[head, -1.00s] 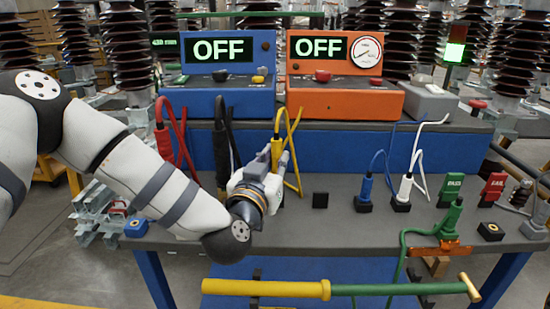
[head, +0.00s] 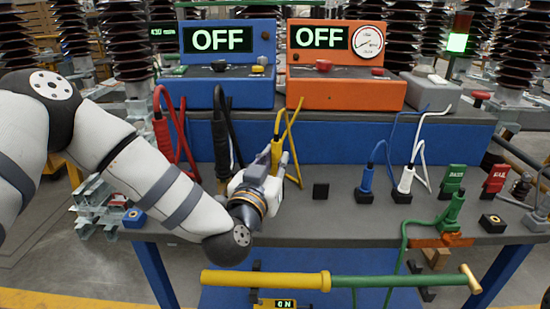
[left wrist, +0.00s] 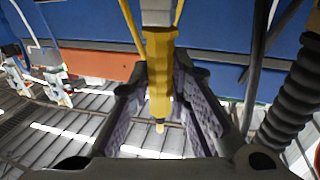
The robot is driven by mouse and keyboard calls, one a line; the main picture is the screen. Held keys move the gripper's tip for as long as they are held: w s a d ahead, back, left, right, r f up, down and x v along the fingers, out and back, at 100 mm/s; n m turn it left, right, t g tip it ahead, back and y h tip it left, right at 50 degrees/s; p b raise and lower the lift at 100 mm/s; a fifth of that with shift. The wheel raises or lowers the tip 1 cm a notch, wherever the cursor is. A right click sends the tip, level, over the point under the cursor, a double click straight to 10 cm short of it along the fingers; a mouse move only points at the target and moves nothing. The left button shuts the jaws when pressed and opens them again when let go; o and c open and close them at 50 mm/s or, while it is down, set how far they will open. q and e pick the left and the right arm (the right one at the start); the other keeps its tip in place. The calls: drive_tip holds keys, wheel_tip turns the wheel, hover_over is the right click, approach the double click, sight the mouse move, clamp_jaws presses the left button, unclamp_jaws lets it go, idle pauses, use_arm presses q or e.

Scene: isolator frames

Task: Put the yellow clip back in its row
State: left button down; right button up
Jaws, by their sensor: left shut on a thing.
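The row also has a red clip (head: 162,138), a black clip (head: 221,145), a blue clip (head: 367,178) and a white clip (head: 406,178). My gripper hides the bench under the yellow clip. My right gripper is out of view.
Behind are a blue unit (head: 228,92) and an orange unit (head: 345,92), both showing OFF. Green (head: 451,182) and red (head: 494,180) tags stand at right. A yellow-green rod (head: 340,281) crosses in front.

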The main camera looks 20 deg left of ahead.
use_arm(q)
drive_tip(key=shift+f, duration=0.25)
drive_tip(key=c, duration=1.4)
unclamp_jaws()
drive_tip(key=s, duration=1.2)
drive_tip(key=shift+f, duration=0.15)
